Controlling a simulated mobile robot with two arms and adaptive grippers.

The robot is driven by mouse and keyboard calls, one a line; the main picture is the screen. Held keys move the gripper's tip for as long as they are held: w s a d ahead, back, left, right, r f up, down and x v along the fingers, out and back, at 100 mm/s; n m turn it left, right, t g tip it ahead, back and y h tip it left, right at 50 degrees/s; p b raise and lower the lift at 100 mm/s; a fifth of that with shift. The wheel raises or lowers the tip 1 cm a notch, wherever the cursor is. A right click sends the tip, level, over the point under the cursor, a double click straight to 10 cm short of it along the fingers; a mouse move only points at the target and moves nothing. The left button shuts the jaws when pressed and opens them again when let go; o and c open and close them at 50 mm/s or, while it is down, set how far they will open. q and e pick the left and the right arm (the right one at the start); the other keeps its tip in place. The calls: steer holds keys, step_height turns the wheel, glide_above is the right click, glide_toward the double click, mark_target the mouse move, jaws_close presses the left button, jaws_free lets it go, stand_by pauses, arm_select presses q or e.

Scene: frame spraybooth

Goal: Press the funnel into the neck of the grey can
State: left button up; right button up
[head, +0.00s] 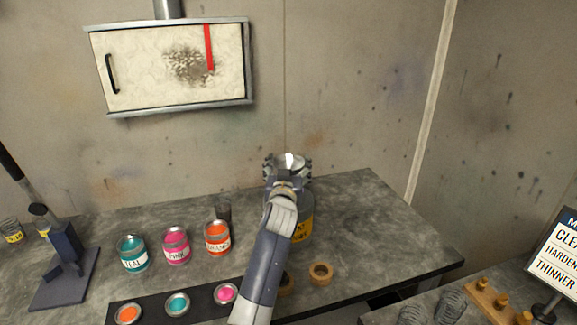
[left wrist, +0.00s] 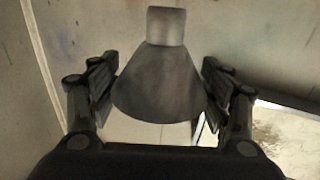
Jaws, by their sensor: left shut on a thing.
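The grey funnel (left wrist: 160,85) sits between the two fingers of my left gripper (left wrist: 158,92) in the left wrist view, with its narrow spout at the top of that picture. The fingers are shut on the sides of its cone. In the head view my left gripper (head: 288,168) is above the table, and a bright metal part of the funnel (head: 291,159) shows between its fingers. The grey can (head: 303,226) with a yellow label stands on the table, below and partly behind my left arm. Its neck is hidden, so I cannot tell whether the spout touches it. My right gripper is not in view.
Teal (head: 132,254), pink (head: 176,246) and orange (head: 217,238) paint cans stand left of my arm, with a dark cup (head: 223,208) behind. Paint lids lie on a dark strip (head: 200,306) in front. A tape roll (head: 321,273) lies right.

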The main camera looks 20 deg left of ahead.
arm_select(q)
steer(key=shift+f+b, duration=0.55)
steer(key=shift+f, duration=0.2)
steer(key=shift+f+b, duration=0.85)
steer(key=shift+f, duration=0.2)
steer(key=o, duration=1.1)
